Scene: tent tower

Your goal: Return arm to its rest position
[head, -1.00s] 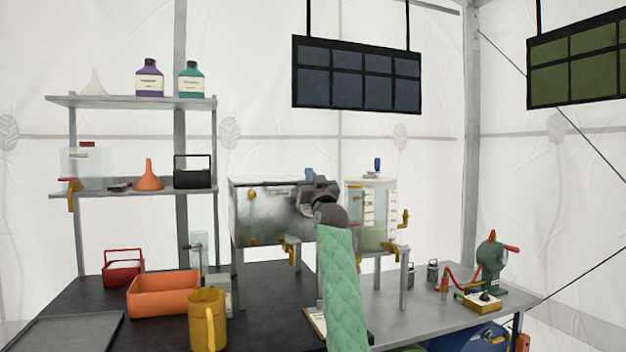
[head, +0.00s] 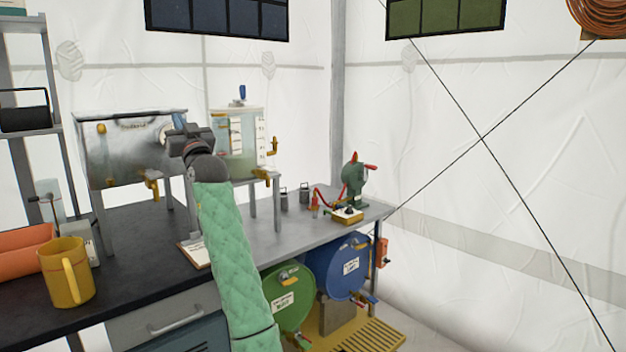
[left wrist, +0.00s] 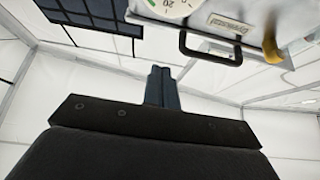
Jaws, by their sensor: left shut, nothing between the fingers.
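My left arm, in a green quilted sleeve, rises from the bottom of the head view. Its left gripper (head: 178,120) is in front of the right end of a metal tank (head: 115,150). In the left wrist view the two dark blue fingers (left wrist: 160,88) are together with nothing between them. That view shows a dial gauge, a black handle (left wrist: 210,50) and a yellow valve (left wrist: 271,45) beyond the fingertips. Whether the gripper touches the tank is not clear. My right gripper is not in view.
A clear graduated tank (head: 235,145) stands right of the gripper. A yellow jug (head: 66,273) and orange bin (head: 22,250) are on the bench at left. A green hand pump (head: 354,178) stands at the bench's right end. Green (head: 287,305) and blue (head: 340,268) drums sit below.

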